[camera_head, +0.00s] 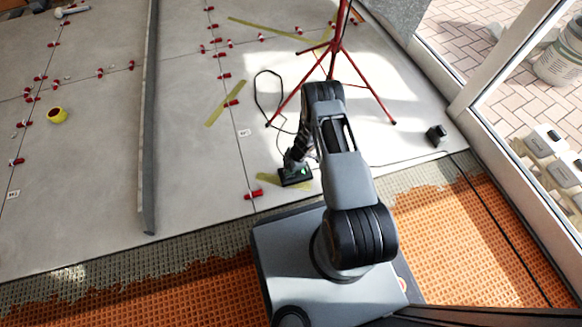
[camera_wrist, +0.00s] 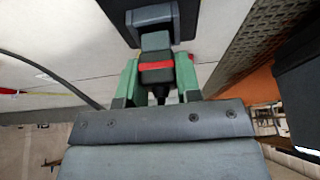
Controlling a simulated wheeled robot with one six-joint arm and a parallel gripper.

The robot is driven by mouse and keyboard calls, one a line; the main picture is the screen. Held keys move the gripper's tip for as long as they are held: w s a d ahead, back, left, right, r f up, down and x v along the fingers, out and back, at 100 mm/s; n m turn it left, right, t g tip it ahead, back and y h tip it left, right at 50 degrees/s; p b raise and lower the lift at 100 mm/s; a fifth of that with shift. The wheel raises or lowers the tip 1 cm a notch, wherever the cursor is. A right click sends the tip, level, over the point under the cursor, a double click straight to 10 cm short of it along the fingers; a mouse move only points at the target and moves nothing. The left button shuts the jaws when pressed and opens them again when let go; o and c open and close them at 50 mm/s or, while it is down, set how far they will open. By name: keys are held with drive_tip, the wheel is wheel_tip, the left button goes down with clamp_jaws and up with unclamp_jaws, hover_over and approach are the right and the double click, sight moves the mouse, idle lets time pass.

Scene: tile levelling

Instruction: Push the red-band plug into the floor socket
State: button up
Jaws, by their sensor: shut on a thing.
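The plug (camera_wrist: 156,75) is dark grey with a red band across it, seen in the wrist view. My gripper (camera_wrist: 157,60) is shut on it, with a green finger on each side. The plug's narrower front end lines up with the grey-rimmed opening of a dark floor socket (camera_wrist: 134,8) at the top of the wrist view. They meet or overlap in the picture; I cannot tell whether the tip is inside. In the head view my gripper (camera_head: 294,168) is low at the floor, over a dark, partly green patch; the plug cannot be made out there.
A red tripod (camera_head: 337,48) stands behind my arm, with a dark cable (camera_head: 257,88) looping beside it. A small black box (camera_head: 437,134) sits to the right. Red levelling clips (camera_head: 253,194) line the tile joints. A long grey bar (camera_head: 149,130) lies to the left.

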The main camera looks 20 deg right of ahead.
drive_tip(key=shift+f+b, duration=0.6)
drive_tip(key=shift+f, duration=0.3)
idle(1.3)
drive_tip(key=o, duration=1)
drive_tip(key=shift+r, duration=0.1)
drive_tip(key=p+v, duration=0.6)
drive_tip(key=v, duration=0.7)
drive_tip(key=shift+d+r+p, duration=0.15)
drive_tip(key=shift+r+p, duration=0.15)
drive_tip(key=shift+p, duration=0.05)
